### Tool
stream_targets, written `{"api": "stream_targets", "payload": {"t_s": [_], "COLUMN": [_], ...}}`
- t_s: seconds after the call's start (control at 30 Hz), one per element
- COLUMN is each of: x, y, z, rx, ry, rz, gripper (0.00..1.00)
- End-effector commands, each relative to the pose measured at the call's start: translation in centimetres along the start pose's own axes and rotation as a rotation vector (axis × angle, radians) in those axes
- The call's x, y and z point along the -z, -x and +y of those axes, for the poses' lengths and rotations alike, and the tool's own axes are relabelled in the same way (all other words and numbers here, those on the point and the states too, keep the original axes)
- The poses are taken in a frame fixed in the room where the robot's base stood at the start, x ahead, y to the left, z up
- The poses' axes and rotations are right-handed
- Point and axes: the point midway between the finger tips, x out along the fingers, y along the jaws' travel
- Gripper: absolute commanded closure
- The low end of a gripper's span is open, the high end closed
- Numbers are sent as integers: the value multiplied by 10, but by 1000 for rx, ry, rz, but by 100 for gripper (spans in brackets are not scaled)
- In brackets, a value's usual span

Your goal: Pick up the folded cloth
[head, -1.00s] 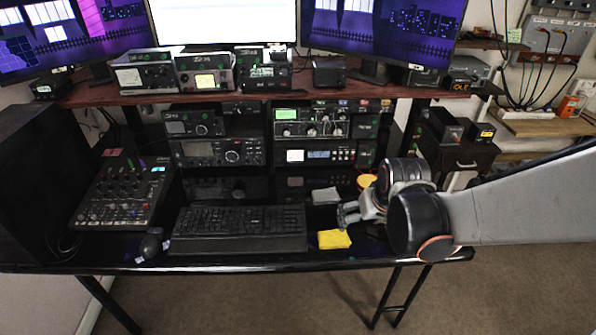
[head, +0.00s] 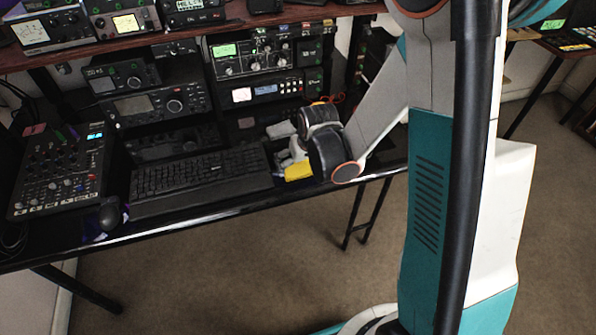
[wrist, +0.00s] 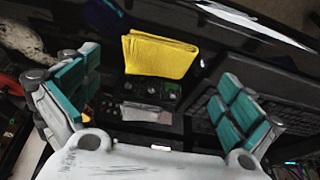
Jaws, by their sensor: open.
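The folded cloth is yellow and lies flat near the front edge of the black desk. In the head view the cloth (head: 297,171) shows just below my gripper (head: 284,160), which partly hides it. In the wrist view the whole cloth (wrist: 160,56) is visible as a neat folded rectangle. My gripper (wrist: 152,98) is open and empty, its teal-padded fingers spread wide. The cloth appears beyond the fingertips, roughly centred between them and apart from them.
A black keyboard (head: 200,178) lies left of the cloth. A mouse (head: 109,213) and a mixer (head: 63,175) are further left. Radio units (head: 265,92) stand behind on the desk. A small pale item (wrist: 146,112) shows between the fingers in the wrist view.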

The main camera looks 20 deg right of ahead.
Motion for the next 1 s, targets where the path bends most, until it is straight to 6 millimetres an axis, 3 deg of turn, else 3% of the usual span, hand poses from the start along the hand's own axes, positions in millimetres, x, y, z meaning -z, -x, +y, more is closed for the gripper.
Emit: {"api": "stream_targets", "payload": {"t_s": [0.17,0.5,0.73,0.9,1.0], "x": [0,-1,0,0,0], "y": [-10,-52,-52,-52,-52], "z": [1,3,3,3,3], "rx": [0,0,0,0,0], "ry": [0,0,0,0,0], "rz": [0,0,0,0,0], "gripper": [0,0,0,36,37]}}
